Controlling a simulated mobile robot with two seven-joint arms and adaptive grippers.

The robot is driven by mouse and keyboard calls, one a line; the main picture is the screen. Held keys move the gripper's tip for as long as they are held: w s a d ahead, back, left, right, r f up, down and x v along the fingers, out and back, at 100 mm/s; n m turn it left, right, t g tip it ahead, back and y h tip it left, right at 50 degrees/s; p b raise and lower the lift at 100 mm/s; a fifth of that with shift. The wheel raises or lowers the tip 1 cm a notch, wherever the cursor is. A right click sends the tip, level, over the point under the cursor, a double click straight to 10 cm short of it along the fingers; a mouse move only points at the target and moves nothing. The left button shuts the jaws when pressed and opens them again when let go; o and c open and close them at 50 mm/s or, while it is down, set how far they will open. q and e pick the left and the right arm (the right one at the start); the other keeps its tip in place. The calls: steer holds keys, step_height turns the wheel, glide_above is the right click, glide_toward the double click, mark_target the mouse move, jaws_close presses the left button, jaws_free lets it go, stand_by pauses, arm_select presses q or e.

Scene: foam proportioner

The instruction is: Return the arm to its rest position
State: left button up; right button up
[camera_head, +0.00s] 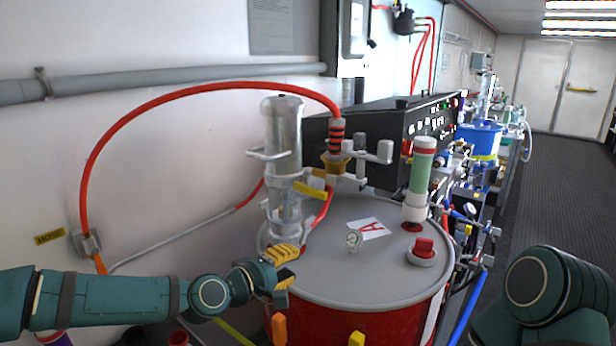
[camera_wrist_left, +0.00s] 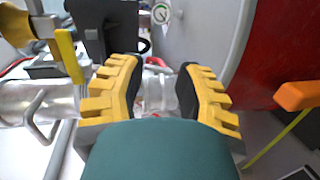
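My left arm (camera_head: 120,298) reaches in from the left in the head view. Its gripper (camera_head: 285,265) is beside the left rim of the red drum, just below the clear lower part of the metal cylinder assembly (camera_head: 283,140). In the left wrist view the yellow fingers of this gripper (camera_wrist_left: 160,90) stand apart with black pads facing each other. I see nothing clamped between them; a clear and metal part shows beyond the gap. My right arm (camera_head: 545,285) shows only as a teal link at the lower right; its gripper is out of view.
A red hose (camera_head: 150,115) arcs along the left wall. Orange and yellow handles (camera_head: 278,328) stand near the arm. The floor at right is clear.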

arm_select(q)
steer(key=s+d+f+m+g+y, duration=0.1)
steer(key=s+f+g, duration=0.15)
steer(key=f, duration=0.45)
steer(key=s+d+f+m+g, duration=0.1)
steer(key=s+f+m, duration=0.1)
steer(key=s+f, duration=0.35)
steer(key=s+d+f+m+g+y, duration=0.1)
steer(key=s+d+f+g, duration=0.1)
steer(key=f, duration=0.7)
steer(key=s+a+f+m+g+y, duration=0.2)
steer(key=s+a+f, duration=0.1)
steer(key=s+f, duration=0.3)
steer(key=s+a+f+m+g+y, duration=0.1)
steer(key=s+a+f+g+y, duration=0.1)
steer(key=s+a+f, duration=0.2)
steer(key=s+f, duration=0.3)
steer(key=s, duration=0.1)
steer(key=shift+a+m+g, duration=0.3)
steer(key=shift+m+g, duration=0.05)
steer(key=shift+m, duration=0.05)
